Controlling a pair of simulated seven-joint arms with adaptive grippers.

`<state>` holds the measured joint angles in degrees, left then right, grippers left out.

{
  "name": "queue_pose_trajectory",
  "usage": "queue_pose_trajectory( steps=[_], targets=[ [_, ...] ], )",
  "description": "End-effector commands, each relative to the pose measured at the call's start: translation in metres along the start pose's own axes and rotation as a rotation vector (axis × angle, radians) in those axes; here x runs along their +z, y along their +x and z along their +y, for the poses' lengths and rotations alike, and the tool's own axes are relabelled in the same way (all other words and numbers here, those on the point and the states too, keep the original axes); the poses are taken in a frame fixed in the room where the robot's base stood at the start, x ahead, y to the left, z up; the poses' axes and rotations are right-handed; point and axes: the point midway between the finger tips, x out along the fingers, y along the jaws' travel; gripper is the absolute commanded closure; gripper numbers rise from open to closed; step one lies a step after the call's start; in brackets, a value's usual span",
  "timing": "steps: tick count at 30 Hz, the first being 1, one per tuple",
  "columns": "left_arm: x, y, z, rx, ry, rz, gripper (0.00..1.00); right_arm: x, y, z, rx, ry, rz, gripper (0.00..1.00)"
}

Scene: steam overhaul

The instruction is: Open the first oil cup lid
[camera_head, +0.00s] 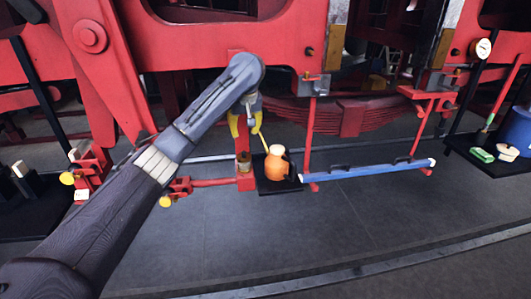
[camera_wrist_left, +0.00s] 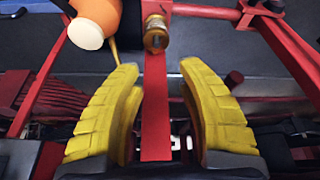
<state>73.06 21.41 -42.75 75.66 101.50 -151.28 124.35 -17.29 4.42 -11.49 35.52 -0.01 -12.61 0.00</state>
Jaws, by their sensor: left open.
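A small brass oil cup (camera_head: 243,157) stands on a red block below my left gripper. It also shows in the left wrist view (camera_wrist_left: 155,36), at the top middle, apart from the fingers. Its lid is too small for me to tell its position. My left gripper (camera_head: 246,128) has yellow fingers and hangs above the cup. In the left wrist view the fingers (camera_wrist_left: 160,72) are spread apart and nothing is held, with a red bar visible in the gap behind them. My right gripper is not in view.
An orange jug (camera_head: 275,168) with a pale top stands on a black tray (camera_head: 291,185) close to the right of the cup. A blue bar (camera_head: 370,171) runs to the right. Red machine frame (camera_head: 190,42) stands behind. The grey floor (camera_head: 350,220) in front is clear.

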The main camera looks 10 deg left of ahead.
Motion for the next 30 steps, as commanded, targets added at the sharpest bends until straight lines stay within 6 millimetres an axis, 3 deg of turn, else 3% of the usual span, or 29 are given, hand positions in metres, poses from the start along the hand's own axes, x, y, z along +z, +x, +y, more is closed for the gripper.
queue_pose_trajectory(
  steps=[3,8,17,30],
  targets=[
    [-0.008,-0.015,-0.003,-0.006,-0.002,0.025,0.62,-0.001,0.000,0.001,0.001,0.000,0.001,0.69],
    [-0.009,-0.011,-0.003,-0.007,-0.002,0.029,0.62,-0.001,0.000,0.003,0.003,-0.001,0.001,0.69],
    [-0.009,0.028,-0.003,-0.008,-0.004,0.025,0.62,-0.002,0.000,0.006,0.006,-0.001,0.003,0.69],
    [-0.012,0.102,-0.005,-0.010,-0.003,0.029,0.62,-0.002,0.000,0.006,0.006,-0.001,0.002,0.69]
  ],
)
